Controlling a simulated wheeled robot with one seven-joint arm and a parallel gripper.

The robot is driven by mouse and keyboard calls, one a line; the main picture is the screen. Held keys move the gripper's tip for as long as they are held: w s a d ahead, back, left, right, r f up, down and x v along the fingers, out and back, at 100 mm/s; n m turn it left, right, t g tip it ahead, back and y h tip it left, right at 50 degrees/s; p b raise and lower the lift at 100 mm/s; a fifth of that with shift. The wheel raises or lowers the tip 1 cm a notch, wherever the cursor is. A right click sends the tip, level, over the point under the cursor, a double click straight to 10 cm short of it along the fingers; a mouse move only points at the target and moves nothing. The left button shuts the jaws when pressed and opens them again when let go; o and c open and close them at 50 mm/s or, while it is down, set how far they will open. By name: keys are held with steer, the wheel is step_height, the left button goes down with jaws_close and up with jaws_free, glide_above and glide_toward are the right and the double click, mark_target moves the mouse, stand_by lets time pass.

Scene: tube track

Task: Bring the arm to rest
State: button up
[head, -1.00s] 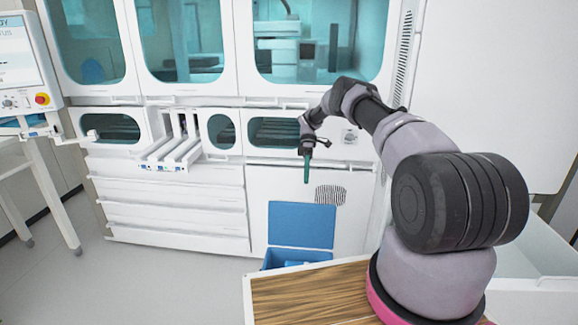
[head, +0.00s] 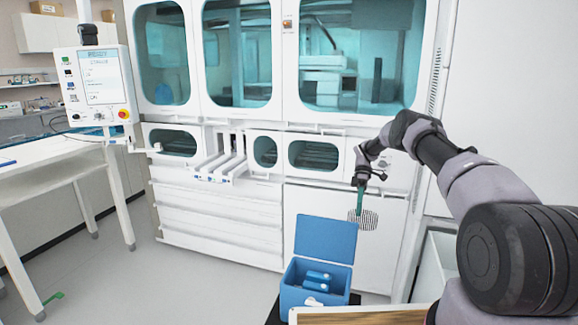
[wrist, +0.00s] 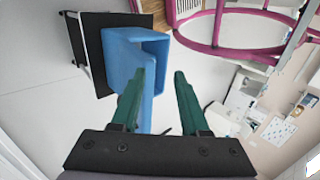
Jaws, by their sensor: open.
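My gripper (head: 361,202) hangs at the end of my arm, pointing down in front of the white machine (head: 222,225). Its green fingers also show in the wrist view (wrist: 160,98), spread apart with nothing between them. The gripper is above and to the right of the open blue box (head: 312,290), apart from it in the head view. In the wrist view the blue box (wrist: 128,60) appears beyond the left finger, which covers part of it.
The blue box holds several blue items (head: 317,280), and its lid stands raised. Three white rails (head: 220,168) jut from the machine. A white table (head: 60,168) and a control screen (head: 97,80) stand at left.

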step_height(320, 180, up, 20)
steer(key=a+m+t+h, duration=0.1)
steer(key=m+t, duration=0.2)
steer(key=s+a+r+m+t, duration=0.1)
steer(key=s+r+m+t, duration=0.1)
steer(key=s+r, duration=0.45)
steer(key=s+r+m+t, duration=0.2)
steer(key=s+r, duration=0.2)
steer(key=r, duration=0.5)
steer(key=s+r+m+t, duration=0.45)
steer(key=s+r, duration=0.45)
steer(key=s, duration=0.5)
steer(key=s+f+m+t, duration=0.1)
steer(key=s+m+t, duration=0.2)
steer(key=s+m, duration=0.4)
steer(key=shift+s+d+f+t, duration=0.25)
steer(key=shift+s+f+t, duration=0.1)
steer(key=shift+s, duration=3.25)
